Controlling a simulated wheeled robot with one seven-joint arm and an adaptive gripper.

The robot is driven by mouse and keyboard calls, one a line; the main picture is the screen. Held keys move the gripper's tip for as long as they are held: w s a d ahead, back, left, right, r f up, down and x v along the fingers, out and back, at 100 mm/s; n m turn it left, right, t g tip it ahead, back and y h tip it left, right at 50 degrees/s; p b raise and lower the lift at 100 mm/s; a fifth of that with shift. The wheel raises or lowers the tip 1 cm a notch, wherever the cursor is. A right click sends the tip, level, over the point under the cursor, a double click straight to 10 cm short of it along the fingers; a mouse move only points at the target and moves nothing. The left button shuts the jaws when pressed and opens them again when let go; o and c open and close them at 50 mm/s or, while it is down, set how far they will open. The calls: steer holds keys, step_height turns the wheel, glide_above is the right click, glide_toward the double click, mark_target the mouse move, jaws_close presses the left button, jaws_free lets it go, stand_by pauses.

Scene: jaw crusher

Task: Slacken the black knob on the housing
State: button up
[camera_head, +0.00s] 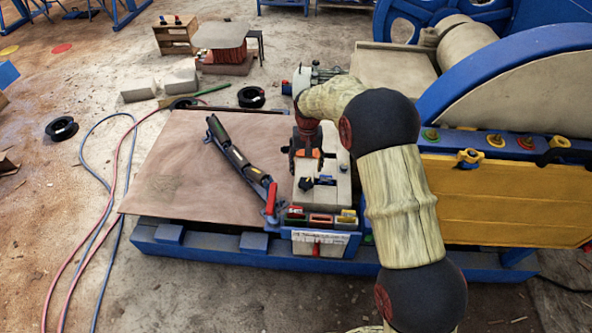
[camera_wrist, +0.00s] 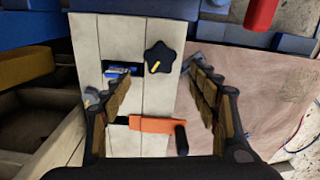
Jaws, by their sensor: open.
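The black knob (camera_wrist: 161,58) is star-shaped with a yellow mark and sits on the pale housing (camera_wrist: 157,95) in the wrist view. In the head view the knob (camera_head: 306,185) shows small and dark on top of the housing (camera_head: 328,199). My gripper (camera_wrist: 160,76) is open and empty, its two padded fingers spread to either side of the housing's middle. The knob lies between and a little beyond the fingertips in the wrist picture, with no contact visible. In the head view my gripper (camera_head: 306,150) is over the back part of the housing, behind the knob, partly hidden by my arm.
An orange bar (camera_wrist: 150,124) with a black handle (camera_wrist: 181,138) crosses the housing between my fingers. A slot with a blue item (camera_wrist: 120,71) lies left of the knob. A black rail with a red handle (camera_head: 271,197) stands left of the housing. Coloured trays (camera_head: 320,219) line its front.

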mark_target(306, 180)
steer(key=shift+w+a, duration=0.1)
steer(key=shift+w, duration=0.05)
steer(key=shift+f+b, duration=0.3)
steer(key=shift+f, duration=0.2)
step_height(306, 180, down, 7)
steer(key=shift+r+b, duration=0.2)
steer(key=shift+b, duration=0.9)
steer(key=shift+c, duration=1.2)
steer(key=c, duration=0.9)
